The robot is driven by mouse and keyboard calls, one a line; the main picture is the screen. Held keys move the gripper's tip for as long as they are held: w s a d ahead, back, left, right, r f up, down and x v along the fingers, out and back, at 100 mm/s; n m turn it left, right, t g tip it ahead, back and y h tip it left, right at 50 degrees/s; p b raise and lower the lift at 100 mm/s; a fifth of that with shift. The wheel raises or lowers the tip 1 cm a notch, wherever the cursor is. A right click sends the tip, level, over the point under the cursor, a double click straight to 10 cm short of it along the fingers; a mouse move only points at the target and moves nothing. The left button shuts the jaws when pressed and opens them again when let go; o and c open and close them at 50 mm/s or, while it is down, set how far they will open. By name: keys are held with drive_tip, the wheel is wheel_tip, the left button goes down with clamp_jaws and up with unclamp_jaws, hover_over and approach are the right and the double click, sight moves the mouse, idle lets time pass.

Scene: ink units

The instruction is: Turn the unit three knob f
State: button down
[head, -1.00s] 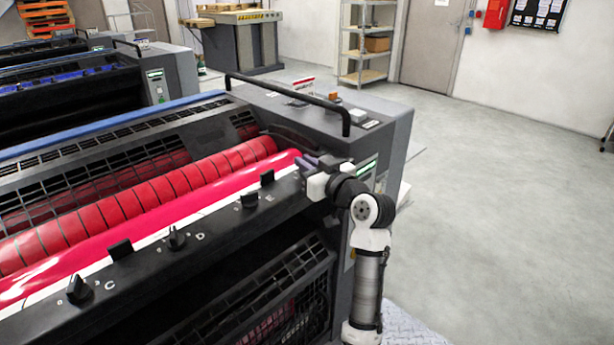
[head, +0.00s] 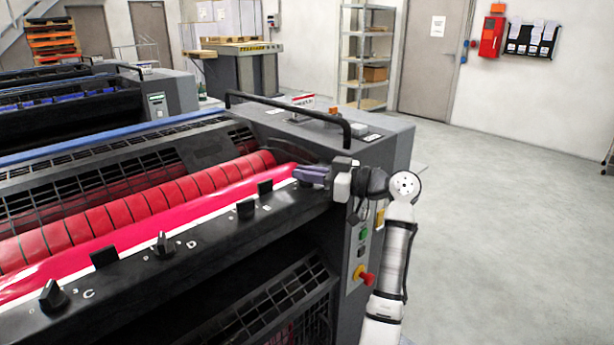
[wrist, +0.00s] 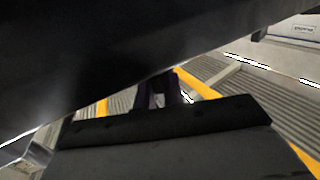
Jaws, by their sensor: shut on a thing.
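The ink unit's black front rail (head: 215,232) carries a row of dark knobs beside a pink-red roller. Knob C (head: 52,296), knob D (head: 163,245) and knob E (head: 246,209) show with white letters. My gripper (head: 308,174) is at the far right end of this row, beyond knob E. Its fingers are shut at the rail, where knob f sits. The knob and its letter are hidden by the fingers, so its angle cannot be told. In the wrist view, the dark fingers (wrist: 160,92) show only in part, under a large dark surface.
A black handrail (head: 290,108) stands above the unit's right end. A side panel with buttons and a red stop knob (head: 366,279) lies below my wrist, close to my arm. More units (head: 80,105) stand behind at left. The floor at right (head: 510,220) is open.

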idle(0.3)
drive_tip(key=c, duration=1.5)
unclamp_jaws()
drive_tip(key=shift+a, duration=0.1)
drive_tip(key=b+v, duration=0.2)
drive_tip(key=v, duration=1.2)
drive_tip(key=shift+w+a, duration=0.1)
